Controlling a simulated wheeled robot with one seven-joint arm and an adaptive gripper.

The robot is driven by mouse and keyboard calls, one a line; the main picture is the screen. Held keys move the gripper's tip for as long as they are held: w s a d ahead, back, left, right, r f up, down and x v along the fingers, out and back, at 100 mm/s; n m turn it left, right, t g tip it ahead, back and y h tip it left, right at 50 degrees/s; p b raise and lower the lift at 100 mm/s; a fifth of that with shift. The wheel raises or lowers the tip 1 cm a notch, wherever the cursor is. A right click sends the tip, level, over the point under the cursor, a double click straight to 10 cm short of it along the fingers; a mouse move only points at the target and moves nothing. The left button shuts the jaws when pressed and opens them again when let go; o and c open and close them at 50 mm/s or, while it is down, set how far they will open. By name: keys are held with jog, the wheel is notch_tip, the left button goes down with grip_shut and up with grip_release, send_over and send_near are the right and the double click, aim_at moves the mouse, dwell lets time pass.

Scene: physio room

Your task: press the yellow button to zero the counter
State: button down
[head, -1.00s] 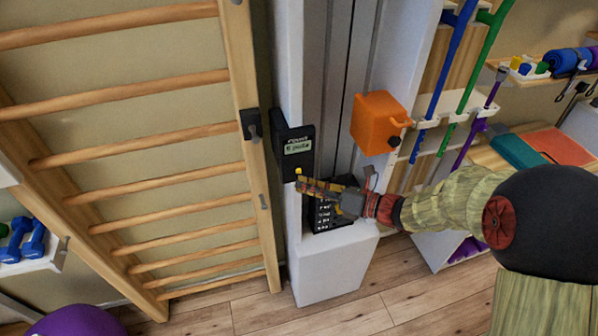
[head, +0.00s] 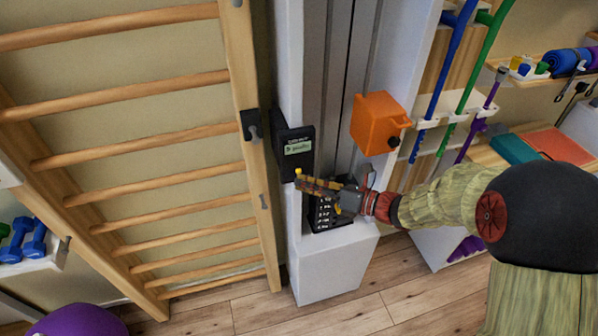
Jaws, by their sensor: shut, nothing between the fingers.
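My gripper (head: 301,184) is shut and empty. It points left, with its fingertips right at the lower edge of the yellow button. I cannot tell whether they touch it.
A white column (head: 330,270) carries the counter, an orange box (head: 376,124) and a dark weight stack (head: 322,214) below my gripper. Wooden wall bars (head: 150,190) stand at left. Shelves with coloured poles (head: 470,75) are at right.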

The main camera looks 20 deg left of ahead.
jog(key=shift+w+a, duration=0.25)
jog(key=shift+w, duration=0.15)
dwell(0.6)
jog(key=shift+s+d, duration=0.1)
dwell(0.3)
jog(key=shift+s+d+p, duration=0.35)
jog(key=shift+s+p, duration=0.2)
jog(key=shift+s, duration=0.1)
jog(key=shift+s+d+p, duration=0.3)
jog(key=shift+s+d, duration=0.15)
jog(key=shift+s, duration=0.25)
jog(key=shift+s+d+p, duration=0.25)
jog(key=shift+s+d, duration=0.2)
jog(key=shift+s, duration=0.3)
jog(key=shift+s+d+p, duration=0.3)
jog(key=shift+s+d, duration=0.15)
jog(key=shift+s, duration=0.25)
